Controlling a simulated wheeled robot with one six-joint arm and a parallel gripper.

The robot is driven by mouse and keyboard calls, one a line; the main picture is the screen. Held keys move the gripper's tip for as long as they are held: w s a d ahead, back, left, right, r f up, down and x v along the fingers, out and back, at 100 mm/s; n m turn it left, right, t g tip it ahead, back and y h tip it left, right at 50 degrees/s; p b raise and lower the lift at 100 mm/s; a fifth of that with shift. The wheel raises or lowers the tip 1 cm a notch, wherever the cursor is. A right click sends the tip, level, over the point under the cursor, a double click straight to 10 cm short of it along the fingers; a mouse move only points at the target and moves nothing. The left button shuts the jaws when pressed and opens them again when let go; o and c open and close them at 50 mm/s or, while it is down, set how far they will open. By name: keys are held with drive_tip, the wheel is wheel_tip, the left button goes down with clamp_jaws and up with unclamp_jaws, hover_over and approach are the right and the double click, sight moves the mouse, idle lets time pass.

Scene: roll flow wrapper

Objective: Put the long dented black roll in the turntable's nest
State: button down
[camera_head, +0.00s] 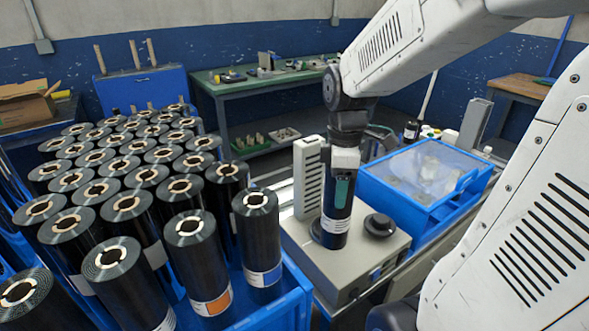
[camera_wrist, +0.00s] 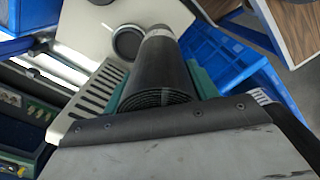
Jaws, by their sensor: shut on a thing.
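A black roll (camera_head: 337,222) with a white label near its lower end stands upright at the beige turntable unit (camera_head: 290,240). My gripper (camera_head: 343,188) is shut around its upper part, with teal jaw pads on both sides. The roll's lower end is at a dark round seat on the unit's top; I cannot tell whether it touches the bottom or hovers slightly. The wrist view shows the roll (camera_wrist: 160,75) between the teal fingers (camera_wrist: 165,88), its near end showing wound layers. No dent can be made out. The seat is mostly hidden by the roll.
A black round knob (camera_head: 380,225) sits on the unit just right of the roll. A slotted upright plate (camera_head: 307,178) stands close behind left. A blue crate (camera_head: 290,300) of many black rolls is at left. A blue clear-lidded bin (camera_head: 400,203) is at right.

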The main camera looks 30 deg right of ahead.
drive_tip(key=w+d+f, duration=0.4)
drive_tip(key=w, duration=0.3)
drive_tip(key=shift+w+d, duration=0.15)
drive_tip(key=shift+f, duration=0.15)
drive_tip(key=shift+f, duration=0.15)
drive_tip(key=shift+c, duration=2.2)
unclamp_jaws()
